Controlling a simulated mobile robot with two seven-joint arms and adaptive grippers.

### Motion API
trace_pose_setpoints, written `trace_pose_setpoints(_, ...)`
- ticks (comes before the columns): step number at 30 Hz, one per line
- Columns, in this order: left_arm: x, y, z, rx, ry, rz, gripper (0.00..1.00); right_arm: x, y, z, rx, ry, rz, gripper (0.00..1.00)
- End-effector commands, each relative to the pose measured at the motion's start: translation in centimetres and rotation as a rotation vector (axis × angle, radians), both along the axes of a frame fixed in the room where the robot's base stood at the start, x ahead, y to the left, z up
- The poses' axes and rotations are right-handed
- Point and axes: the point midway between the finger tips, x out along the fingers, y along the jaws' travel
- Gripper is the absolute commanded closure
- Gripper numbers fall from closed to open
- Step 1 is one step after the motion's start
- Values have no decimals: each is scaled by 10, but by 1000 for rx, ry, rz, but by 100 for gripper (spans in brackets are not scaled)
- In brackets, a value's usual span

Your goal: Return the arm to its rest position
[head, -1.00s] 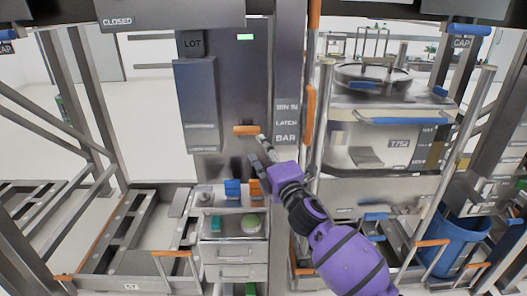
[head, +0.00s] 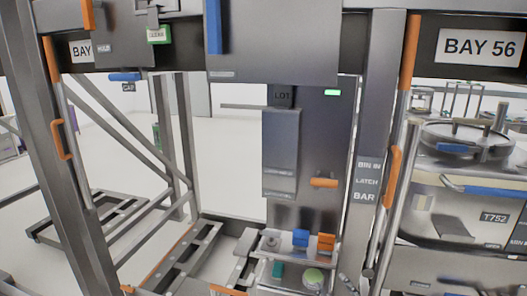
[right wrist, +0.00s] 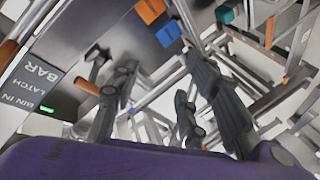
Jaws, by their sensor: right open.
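My right gripper (right wrist: 160,75) shows in the right wrist view with its dark fingers spread apart and nothing between them. Part of my purple right arm fills the bottom of that view. The right arm does not show in the head view now, and my left gripper is in neither view. The dark panel (head: 310,120) stands right of centre in the head view, with a green light and an orange handle (head: 324,183). The latch bar label (head: 367,181) is on the post beside it and also shows in the right wrist view (right wrist: 35,75), left of the fingers.
A small console (head: 290,250) with blue and orange switches and a green button stands below the panel. A steel bin (head: 465,205) marked T752 stands at the right. Metal frame posts (head: 75,170) stand at the left. Pale floor (head: 230,150) shows between the posts and the panel.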

Motion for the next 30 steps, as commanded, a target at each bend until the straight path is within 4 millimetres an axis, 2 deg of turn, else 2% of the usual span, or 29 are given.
trace_pose_setpoints(1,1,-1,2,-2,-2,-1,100,-31,0,-29,85,73,-23,59)
trace_pose_setpoints(3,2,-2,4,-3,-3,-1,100,-71,2,-64,196,164,-61,59)
trace_pose_setpoints(5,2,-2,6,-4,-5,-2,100,-108,3,-92,284,242,-98,59)
trace_pose_setpoints(9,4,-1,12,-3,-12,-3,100,-200,6,-147,456,409,-203,59)
trace_pose_setpoints(12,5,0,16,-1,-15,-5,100,-264,8,-175,533,506,-278,59)
trace_pose_setpoints(16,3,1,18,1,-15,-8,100,-329,7,-198,572,595,-356,59)
trace_pose_setpoints(18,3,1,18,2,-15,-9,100,-353,5,-206,575,627,-383,59)
trace_pose_setpoints(21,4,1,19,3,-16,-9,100,-372,3,-212,574,652,-403,59)
trace_pose_setpoints(30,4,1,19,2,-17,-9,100,-376,2,-213,573,659,-407,59)
